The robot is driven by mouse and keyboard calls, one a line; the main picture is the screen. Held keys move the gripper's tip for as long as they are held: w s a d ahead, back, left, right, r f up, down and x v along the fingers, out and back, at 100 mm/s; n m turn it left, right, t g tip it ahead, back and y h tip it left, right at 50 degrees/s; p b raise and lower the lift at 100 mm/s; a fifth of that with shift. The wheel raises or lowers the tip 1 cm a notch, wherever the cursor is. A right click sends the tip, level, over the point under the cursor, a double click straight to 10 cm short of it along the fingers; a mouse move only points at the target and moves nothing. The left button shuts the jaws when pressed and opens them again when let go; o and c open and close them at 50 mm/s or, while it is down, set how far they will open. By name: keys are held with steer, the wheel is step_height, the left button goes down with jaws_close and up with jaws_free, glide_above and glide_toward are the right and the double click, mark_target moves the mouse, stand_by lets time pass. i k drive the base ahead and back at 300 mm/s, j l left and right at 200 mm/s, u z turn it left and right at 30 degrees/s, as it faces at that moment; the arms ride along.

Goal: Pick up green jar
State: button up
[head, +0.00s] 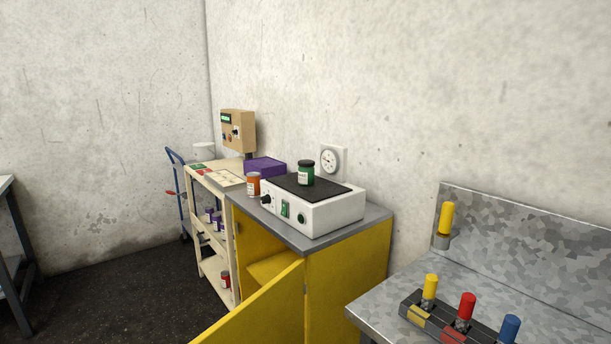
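The green jar (306,174) has a black lid and a pale label. It stands upright on the dark top plate (329,190) of a white device (322,213) with knobs and a green switch. The device sits on the grey top of a yellow cabinet (345,271). My gripper is not in view.
An orange jar (253,184) stands left of the device, with a purple box (265,167) behind it. The yellow cabinet door (254,312) hangs open towards me. A metal bench (395,291) with coloured handles is at right. Dark floor (110,297) is clear at left.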

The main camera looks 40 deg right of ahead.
mark_target(306, 174)
steer(key=i+j+z, duration=0.1)
steer(key=i, duration=0.35)
steer(key=i+j+z, duration=0.1)
steer(key=i+j, duration=0.15)
steer(key=i, duration=0.15)
